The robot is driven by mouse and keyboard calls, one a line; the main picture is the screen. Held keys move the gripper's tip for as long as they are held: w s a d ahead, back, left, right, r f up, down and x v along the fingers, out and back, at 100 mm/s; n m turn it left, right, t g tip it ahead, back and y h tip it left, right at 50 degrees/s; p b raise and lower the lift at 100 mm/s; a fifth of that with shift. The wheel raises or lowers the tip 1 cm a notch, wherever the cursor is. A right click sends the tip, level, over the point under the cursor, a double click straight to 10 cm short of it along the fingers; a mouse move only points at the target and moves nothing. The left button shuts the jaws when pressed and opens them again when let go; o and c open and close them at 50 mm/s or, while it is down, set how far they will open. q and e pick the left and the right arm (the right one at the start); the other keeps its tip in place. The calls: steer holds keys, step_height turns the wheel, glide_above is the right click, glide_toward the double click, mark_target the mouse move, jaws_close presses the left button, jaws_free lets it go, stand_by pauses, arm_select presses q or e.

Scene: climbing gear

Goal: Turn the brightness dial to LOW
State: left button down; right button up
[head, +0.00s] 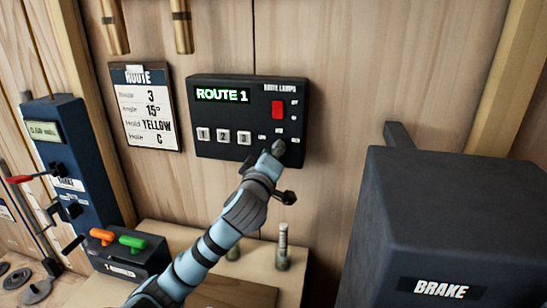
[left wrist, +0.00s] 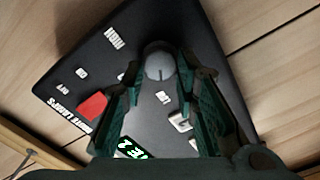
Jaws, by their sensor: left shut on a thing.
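The dark lamp panel (head: 213,150) is on the wooden wall, with a lit green ROUTE 1 display. The brightness dial (left wrist: 159,62) is a round grey knob near the panel's lower right corner. It also shows partly in the head view (head: 279,147), behind my gripper. My left gripper (head: 272,157) reaches up to it; in the left wrist view its two fingers (left wrist: 160,80) are shut on the dial. A dark line on the knob points down in that view, toward a small white label (left wrist: 162,97) too small to read. A HIGH label (left wrist: 115,38) is at upper left. My right gripper is out of view.
A red switch (head: 278,110) is above the dial, and white buttons 1, 2, 3 (head: 224,136) are to its left. A ROUTE card (head: 143,112) hangs left of the panel. A large dark BRAKE box (head: 440,220) stands at right. Below are orange and green handles (head: 131,242).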

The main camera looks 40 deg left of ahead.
arm_select(q)
steer(key=shift+n, duration=0.5)
steer(key=c, duration=1.6)
jaws_free()
steer(key=o, duration=0.3)
steer(key=shift+w, duration=0.1)
steer(key=shift+w+f, duration=0.1)
steer(key=shift+w, duration=0.05)
steer(key=v, duration=0.7)
steer(key=shift+s+d, duration=0.15)
steer(key=shift+s, duration=0.1)
